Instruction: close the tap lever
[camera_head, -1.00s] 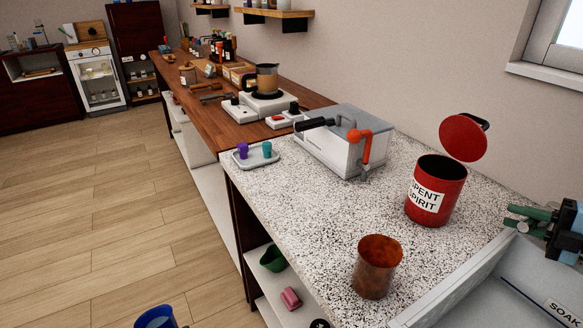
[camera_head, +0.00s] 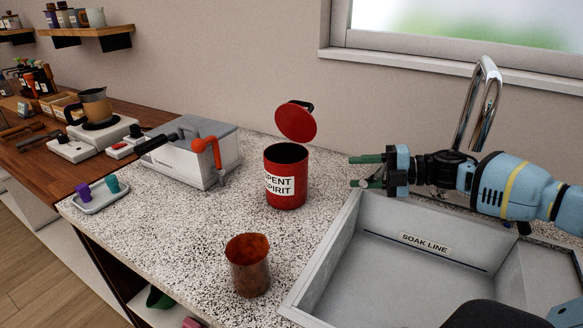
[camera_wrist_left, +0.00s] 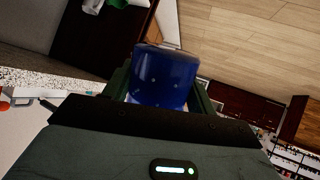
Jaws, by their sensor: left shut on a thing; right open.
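An orange lever (camera_head: 207,148) sits on the front of a white-grey box (camera_head: 180,165) with a black handle on the counter. A chrome tap spout (camera_head: 480,105) rises behind the sink; no lever shows on it. My right gripper (camera_head: 356,171) is open and empty, with green fingers, right of the red can and well apart from the orange lever. My left gripper (camera_wrist_left: 165,98) is shut on a blue cup (camera_wrist_left: 165,72) in the left wrist view. It is outside the head view.
A red "spent spirit" can (camera_head: 287,190) has its round lid (camera_head: 296,122) tilted open. A copper cup (camera_head: 248,265) stands near the counter's front edge. A grey tray (camera_head: 98,197) holds purple and teal cups. The sink (camera_head: 400,285) is at right. Speckled counter (camera_head: 190,225) is clear between them.

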